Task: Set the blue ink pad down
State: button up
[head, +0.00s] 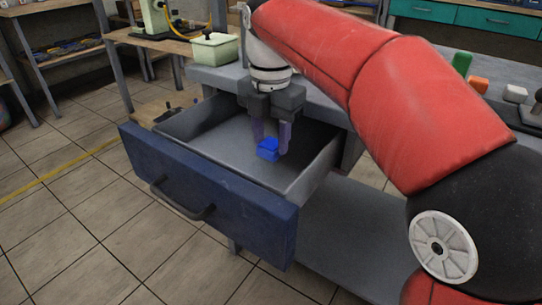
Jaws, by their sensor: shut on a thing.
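The blue ink pad (267,149) is a small bright blue block. It is in the head view, inside the outline of the open drawer (196,158), towards the drawer's right side. My gripper (271,144) points down into the drawer, with its two fingers on either side of the ink pad, and is shut on it. The pad is low, close to the drawer's grey floor. I cannot tell whether it touches the floor. The left finger is dark and its tip is hard to make out.
The drawer has a dark blue front with a handle (181,199) and is otherwise empty. A pale green container (215,52) stands on the tabletop behind. Green (461,62), orange (478,84) and white (514,93) blocks stand at the right. A grey lower shelf (345,230) is beside the drawer.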

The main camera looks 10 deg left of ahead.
aim_at(271, 143)
jog(key=shift+f+b, duration=0.45)
jog(key=shift+f, duration=1.35)
jog(key=shift+f, duration=0.2)
jog(key=o, duration=0.8)
jog(key=shift+o, duration=0.2)
notch_tip(271, 143, up, 12)
jog(key=p, duration=0.4)
jog(key=shift+r, duration=0.2)
